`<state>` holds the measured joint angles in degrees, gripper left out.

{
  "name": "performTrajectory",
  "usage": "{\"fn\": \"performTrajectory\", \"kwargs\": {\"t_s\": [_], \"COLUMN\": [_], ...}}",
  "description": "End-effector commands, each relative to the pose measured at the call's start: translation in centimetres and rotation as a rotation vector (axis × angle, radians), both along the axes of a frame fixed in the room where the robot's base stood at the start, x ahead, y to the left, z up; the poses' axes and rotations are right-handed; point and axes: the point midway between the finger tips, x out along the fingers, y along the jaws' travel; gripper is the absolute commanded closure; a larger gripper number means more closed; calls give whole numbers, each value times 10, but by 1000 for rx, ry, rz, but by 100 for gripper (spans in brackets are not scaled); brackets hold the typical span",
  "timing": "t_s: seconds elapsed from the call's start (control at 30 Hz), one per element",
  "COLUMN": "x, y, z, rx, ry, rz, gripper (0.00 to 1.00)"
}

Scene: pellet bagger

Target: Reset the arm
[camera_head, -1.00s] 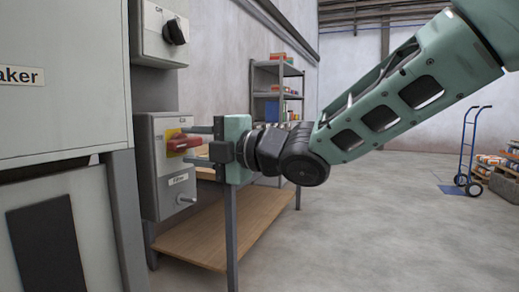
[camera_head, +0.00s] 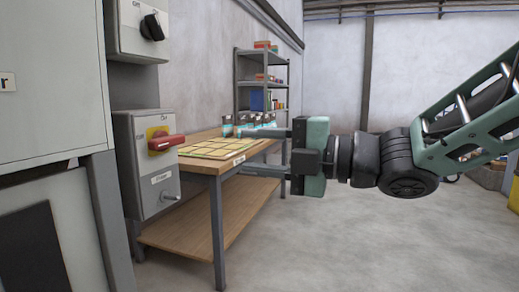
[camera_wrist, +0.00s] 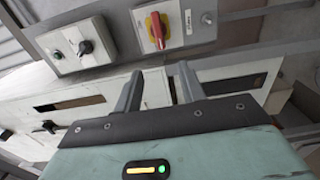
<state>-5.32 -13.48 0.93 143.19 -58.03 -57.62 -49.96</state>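My gripper (camera_head: 238,149) is in the head view, to the right of a grey switch box and clear of it. Its two fingers point left and stand apart with nothing between them. It also shows in the wrist view (camera_wrist: 158,82), with its fingers spread and empty. The box carries a red rotary handle (camera_head: 165,142) on a yellow plate, lying roughly level in the head view. The handle also shows in the wrist view (camera_wrist: 157,30), beyond the fingers and apart from them. My arm reaches in from the right.
A wooden workbench (camera_head: 205,242) with a yellow grid on top and several small containers stands behind my gripper. A second box with a black knob (camera_head: 152,27) is above the red handle. A grey shelf (camera_head: 262,80) stands at the back.

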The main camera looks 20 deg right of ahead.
Motion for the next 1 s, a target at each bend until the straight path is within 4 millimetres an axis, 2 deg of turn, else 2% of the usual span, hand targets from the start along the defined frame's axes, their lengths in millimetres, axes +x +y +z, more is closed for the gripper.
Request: {"fn": "performTrajectory", "kwargs": {"t_s": [0.33,0.47,0.57,0.67,0.73,0.87,0.9,1.0], "x": [1,9,20,23,17,-16,-30,-68], "y": [0,3,4,4,4,1,1,-1], "z": [0,-13,-38,-77,-109,-166,-182,-211], "rx": [0,16,47,90,117,146,148,141], "ry": [1,93,270,522,710,1054,1149,1354], "rz": [-1,-58,-171,-329,-449,-681,-752,-911], "gripper": [60,60,60,60,60,60,60,60]}}
